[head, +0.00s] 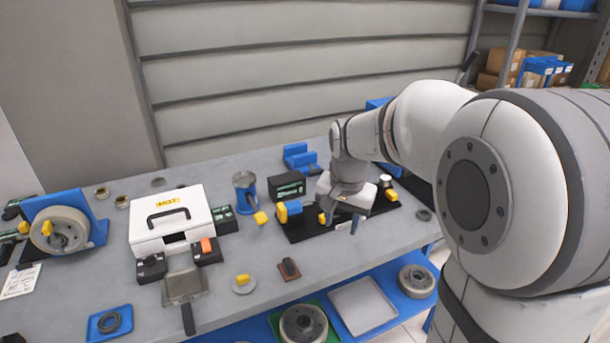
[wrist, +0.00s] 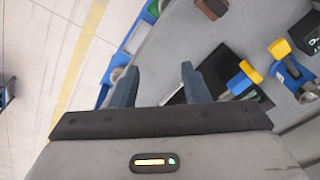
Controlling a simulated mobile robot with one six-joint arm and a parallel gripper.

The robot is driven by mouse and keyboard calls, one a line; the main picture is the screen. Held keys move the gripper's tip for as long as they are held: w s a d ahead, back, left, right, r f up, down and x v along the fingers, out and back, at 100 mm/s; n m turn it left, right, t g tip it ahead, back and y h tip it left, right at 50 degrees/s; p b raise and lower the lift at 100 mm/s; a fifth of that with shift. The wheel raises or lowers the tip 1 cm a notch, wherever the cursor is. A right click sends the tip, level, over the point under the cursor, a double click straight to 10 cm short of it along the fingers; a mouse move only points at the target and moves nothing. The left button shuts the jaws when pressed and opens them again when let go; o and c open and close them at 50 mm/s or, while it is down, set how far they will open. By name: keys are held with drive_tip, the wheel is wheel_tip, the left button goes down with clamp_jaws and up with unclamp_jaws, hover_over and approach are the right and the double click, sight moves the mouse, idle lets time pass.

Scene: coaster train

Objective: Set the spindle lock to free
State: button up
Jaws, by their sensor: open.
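My gripper (head: 341,221) is above the right part of a black base plate (head: 298,233) on the grey bench. Its two fingers are apart with nothing between them, as the wrist view (wrist: 158,82) also shows. The plate carries a blue part with a yellow end (head: 289,210) at its left and a yellow piece (head: 391,195) at its right. In the wrist view a yellow lever (wrist: 243,78) and a yellow-handled blue part (wrist: 283,58) lie right of the fingers, apart from them. I cannot tell which part is the spindle lock or its setting. My gripper hides the plate's middle.
A white case (head: 172,218), a blue cup-like tool (head: 245,190) and a black box with a green display (head: 287,186) stand left of my gripper. A blue stand with a wheel (head: 60,230) is far left. A lower blue shelf holds a tray (head: 363,304) and wheels.

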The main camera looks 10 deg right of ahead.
drive_tip(key=w+f+m+p, duration=0.2)
drive_tip(key=w, duration=0.4)
drive_tip(key=w+f+m+g+p, duration=0.1)
drive_tip(key=w+f+m+p, duration=0.1)
drive_tip(key=w, duration=0.5)
drive_tip(key=w+f+m+p, duration=0.2)
drive_tip(key=w+f+m, duration=0.1)
drive_tip(key=w, duration=0.4)
drive_tip(key=shift+m, duration=0.5)
drive_tip(key=shift+w+f, duration=0.1)
drive_tip(key=shift+f, duration=0.25)
wheel_tip(320, 180, down, 8)
drive_tip(key=shift+r+p, duration=0.25)
drive_tip(key=shift+p, duration=0.75)
drive_tip(key=shift+c, duration=0.4)
clamp_jaws()
drive_tip(key=shift+r, duration=0.1)
